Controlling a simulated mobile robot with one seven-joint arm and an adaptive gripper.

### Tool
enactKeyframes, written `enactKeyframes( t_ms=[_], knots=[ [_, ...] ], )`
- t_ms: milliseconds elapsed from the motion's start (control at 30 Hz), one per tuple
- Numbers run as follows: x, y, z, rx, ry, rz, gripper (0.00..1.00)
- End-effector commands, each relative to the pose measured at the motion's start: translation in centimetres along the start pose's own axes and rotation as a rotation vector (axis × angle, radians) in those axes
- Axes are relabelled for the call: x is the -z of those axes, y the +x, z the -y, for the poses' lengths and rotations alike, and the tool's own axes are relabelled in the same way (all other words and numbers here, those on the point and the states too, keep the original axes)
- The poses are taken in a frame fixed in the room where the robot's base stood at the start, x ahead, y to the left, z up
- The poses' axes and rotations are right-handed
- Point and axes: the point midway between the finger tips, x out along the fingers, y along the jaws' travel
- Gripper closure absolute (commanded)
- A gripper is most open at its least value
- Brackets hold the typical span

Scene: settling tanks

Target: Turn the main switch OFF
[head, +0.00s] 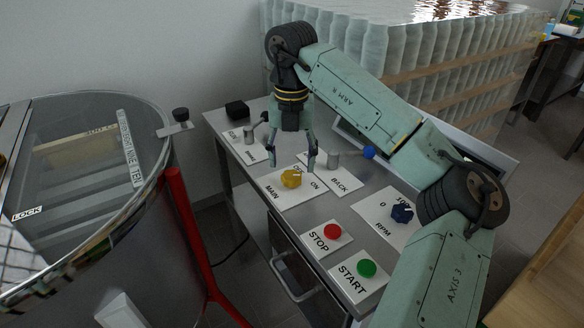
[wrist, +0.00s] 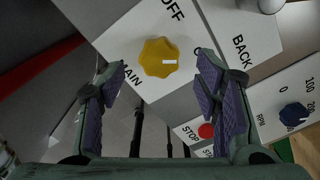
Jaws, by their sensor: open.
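The main switch is a yellow lobed knob (head: 291,178) on a white plate marked MAIN, OFF and ON on the grey panel. In the wrist view the knob (wrist: 159,57) sits between and just beyond my fingertips. Its white mark points right, towards a label mostly hidden by my right finger, on the ON side; OFF is printed above. My gripper (head: 292,160) is open and points down over the knob, apart from it. In the wrist view my gripper (wrist: 160,68) has its fingers spread wide, with nothing between the pads.
A lever with a blue ball (head: 368,152) stands close right of my gripper, by the BACK plate. A blue RPM knob (head: 402,213), red STOP button (head: 333,231) and green START button (head: 367,268) are nearer. A glass-lidded drum (head: 90,150) stands left.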

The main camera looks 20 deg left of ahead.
Motion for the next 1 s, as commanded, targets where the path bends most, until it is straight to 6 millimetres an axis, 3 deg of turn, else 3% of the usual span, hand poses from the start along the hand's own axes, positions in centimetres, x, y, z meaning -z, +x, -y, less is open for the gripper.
enactKeyframes(
  t_ms=[300,633,1000],
  knots=[
    [0.0,3.7,0.0,-0.001,0.000,0.000,0.43],
    [0.0,4.0,-0.1,-0.002,-0.001,0.001,0.43],
    [0.0,4.0,-0.1,-0.002,-0.001,0.001,0.68]
  ],
)
